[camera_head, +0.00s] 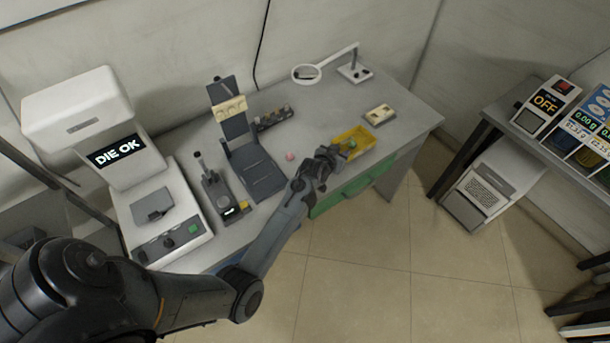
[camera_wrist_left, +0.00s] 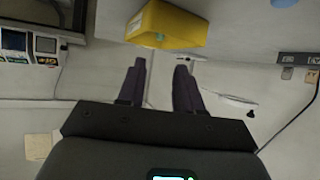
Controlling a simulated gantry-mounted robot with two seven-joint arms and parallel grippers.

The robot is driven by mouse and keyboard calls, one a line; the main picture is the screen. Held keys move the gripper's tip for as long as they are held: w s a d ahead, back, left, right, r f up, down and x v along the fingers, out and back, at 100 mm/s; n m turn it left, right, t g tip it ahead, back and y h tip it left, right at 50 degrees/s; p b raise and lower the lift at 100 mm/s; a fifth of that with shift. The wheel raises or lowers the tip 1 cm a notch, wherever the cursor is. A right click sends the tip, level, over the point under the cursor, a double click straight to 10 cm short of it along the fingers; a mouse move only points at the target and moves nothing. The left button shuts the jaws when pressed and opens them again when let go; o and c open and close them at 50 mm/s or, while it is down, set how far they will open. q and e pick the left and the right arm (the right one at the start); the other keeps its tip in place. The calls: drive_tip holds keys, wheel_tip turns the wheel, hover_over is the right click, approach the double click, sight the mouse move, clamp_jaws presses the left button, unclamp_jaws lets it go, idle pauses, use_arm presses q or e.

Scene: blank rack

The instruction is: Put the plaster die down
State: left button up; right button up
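My left gripper (camera_head: 328,157) is at the front edge of the grey bench, beside the yellow tray. In the left wrist view its two dark fingers (camera_wrist_left: 159,82) are apart with nothing visible between them. The yellow tray (camera_head: 366,132) holds a small green piece (camera_head: 352,145); the tray (camera_wrist_left: 176,22) and the green piece (camera_wrist_left: 159,37) also show beyond the fingertips in the wrist view. I cannot tell for sure which thing is the plaster die. A cream block (camera_head: 380,114) lies behind the tray, and cream pieces (camera_head: 229,108) sit on an upright dark stand. My right gripper is not in view.
A small pink ball (camera_head: 290,156) lies left of my gripper. A white machine (camera_head: 155,190) reading "DIE OK" stands at the left, beside a small dark device (camera_head: 222,196). A magnifier lamp (camera_head: 306,74) stands at the back. The bench's back right corner is clear.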

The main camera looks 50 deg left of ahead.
use_arm(q)
drive_tip(key=shift+m+g+h, duration=0.4)
drive_tip(key=shift+m+g, duration=0.3)
drive_tip(key=s, duration=0.2)
drive_tip(key=s+d, duration=0.1)
drive_tip(key=s, duration=0.3)
drive_tip(key=shift+s+d+f, duration=0.2)
drive_tip(key=shift+s+f, duration=0.15)
drive_tip(key=shift+f, duration=0.05)
drive_tip(key=s+d+r+m+g+h, duration=0.1)
drive_tip(key=s+d, duration=0.4)
drive_tip(key=s, duration=0.5)
drive_tip(key=s+d+r+m+g, duration=0.1)
drive_tip(key=s+d+g, duration=0.2)
drive_tip(key=s, duration=0.8)
drive_tip(key=s+d+r+m+g+h, duration=0.1)
drive_tip(key=s+d+r+g, duration=0.1)
drive_tip(key=s+d, duration=0.5)
drive_tip(key=s, duration=0.3)
drive_tip(key=shift+s+d+m+g+h, duration=0.15)
drive_tip(key=shift+s+m+g+h, duration=0.15)
drive_tip(key=shift+g, duration=0.1)
drive_tip(key=shift+r, duration=0.15)
